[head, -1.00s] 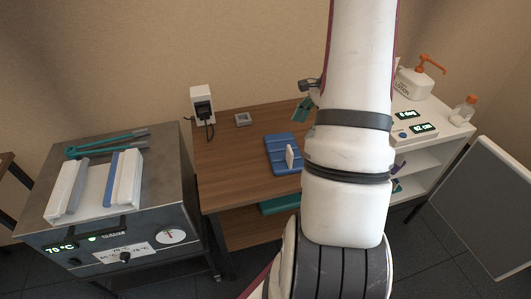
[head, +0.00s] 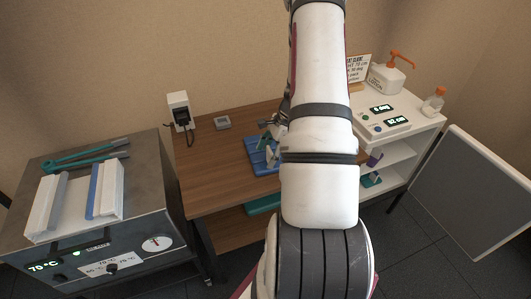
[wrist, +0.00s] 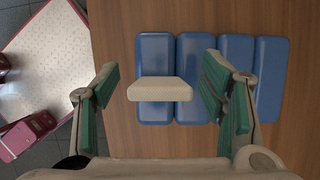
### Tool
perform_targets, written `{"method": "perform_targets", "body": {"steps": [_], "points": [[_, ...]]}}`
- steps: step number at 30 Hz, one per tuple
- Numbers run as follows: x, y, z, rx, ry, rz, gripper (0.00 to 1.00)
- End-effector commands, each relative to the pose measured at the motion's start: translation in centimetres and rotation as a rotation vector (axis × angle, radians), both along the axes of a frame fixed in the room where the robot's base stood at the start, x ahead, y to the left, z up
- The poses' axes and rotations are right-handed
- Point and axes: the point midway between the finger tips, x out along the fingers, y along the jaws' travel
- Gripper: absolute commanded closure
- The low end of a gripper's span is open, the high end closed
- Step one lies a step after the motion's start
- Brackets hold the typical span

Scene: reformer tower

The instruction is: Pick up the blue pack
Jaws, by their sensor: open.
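The blue pack (head: 257,156) lies flat on the wooden table, partly hidden behind my arm in the head view. In the wrist view the blue pack (wrist: 154,58) shows several ribbed blue segments side by side, with a pale upright tab (wrist: 160,89) standing up from it. My gripper (wrist: 160,92) is open above the pack, its green-padded fingers on either side of the tab and apart from it. In the head view my gripper (head: 270,140) is mostly hidden by the arm.
A steel heater unit (head: 150,200) with white-and-blue packs and teal tongs (head: 85,160) stands left. A timer (head: 222,122) and wall socket (head: 178,112) are near the table's back. A white shelf (head: 425,125) with a lotion bottle (head: 387,78) and a grey panel (head: 475,190) stand right.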

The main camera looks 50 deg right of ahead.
Motion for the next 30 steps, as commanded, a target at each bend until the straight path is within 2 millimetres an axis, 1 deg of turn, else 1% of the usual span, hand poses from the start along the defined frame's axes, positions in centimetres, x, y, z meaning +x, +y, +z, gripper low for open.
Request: {"method": "perform_targets", "body": {"steps": [3, 5, 13, 14, 15, 17, 18, 20, 21, 22, 30], "points": [[0.2, 0.4, -1.3, 0.001, 0.001, 0.0, 0.35], [0.4, 0.5, -1.7, 0.0, 0.0, 0.0, 0.35], [0.5, 0.6, -1.9, -0.001, 0.0, 0.0, 0.35], [0.5, 0.6, -1.9, -0.001, 0.0, 0.0, 0.42], [0.5, 0.6, -1.9, -0.001, 0.0, 0.0, 0.51], [0.5, 0.6, -1.9, -0.001, 0.0, 0.0, 0.64], [0.5, 0.6, -1.9, -0.001, 0.001, 0.0, 0.74], [0.5, 0.6, -1.9, -0.001, 0.001, 0.0, 0.87], [0.5, 0.6, -1.9, -0.001, 0.001, 0.0, 0.96], [0.5, 0.6, -1.9, -0.001, 0.001, 0.0, 0.98], [0.5, 0.6, -1.8, -0.001, 0.0, 0.0, 0.98]]}}
